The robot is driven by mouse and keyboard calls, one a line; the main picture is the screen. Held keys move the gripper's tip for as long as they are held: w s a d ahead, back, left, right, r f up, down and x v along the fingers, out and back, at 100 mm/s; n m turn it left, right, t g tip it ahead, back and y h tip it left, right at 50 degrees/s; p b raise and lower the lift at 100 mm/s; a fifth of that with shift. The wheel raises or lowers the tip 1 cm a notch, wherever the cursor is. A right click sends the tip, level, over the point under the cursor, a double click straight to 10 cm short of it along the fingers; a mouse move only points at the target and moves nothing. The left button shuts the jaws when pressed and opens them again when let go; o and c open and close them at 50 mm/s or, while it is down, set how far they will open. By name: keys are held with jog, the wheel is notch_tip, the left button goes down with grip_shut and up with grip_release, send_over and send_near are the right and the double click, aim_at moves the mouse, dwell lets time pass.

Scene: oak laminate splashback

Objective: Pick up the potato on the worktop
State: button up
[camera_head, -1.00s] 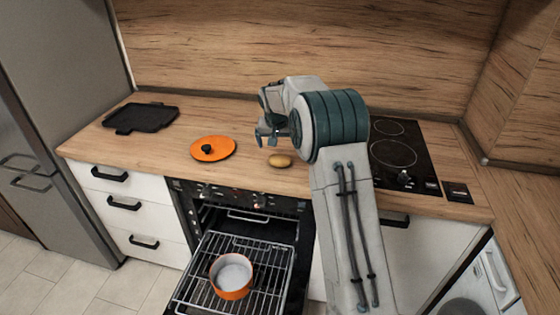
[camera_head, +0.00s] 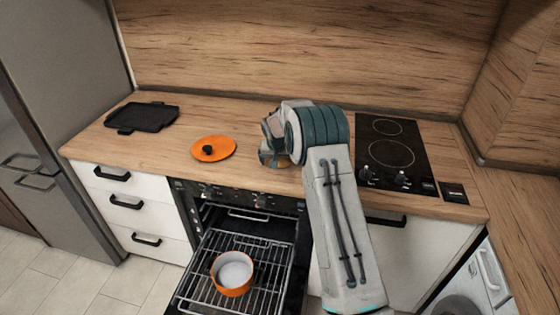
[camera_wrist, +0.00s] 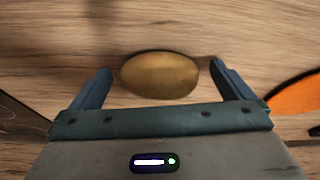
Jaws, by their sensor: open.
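The potato (camera_wrist: 160,75) is a smooth, brownish-yellow oval lying on the wooden worktop. In the wrist view it sits between and slightly beyond my gripper's (camera_wrist: 160,82) two spread fingers, with a gap on each side. In the head view my gripper (camera_head: 270,160) is low over the worktop at the potato's place. Only a small sliver of the potato (camera_head: 284,163) shows there, the rest being hidden by my gripper. My gripper is open and empty.
An orange lid (camera_head: 228,148) with a black knob lies left of my gripper; its edge shows in the wrist view (camera_wrist: 294,95). A black tray (camera_head: 143,116) lies further left, a black hob (camera_head: 398,185) right. Below, the open oven holds an orange pot (camera_head: 232,285) on a rack (camera_head: 205,293).

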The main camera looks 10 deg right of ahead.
jog(key=c, duration=1.1)
jog(key=shift+r, duration=0.15)
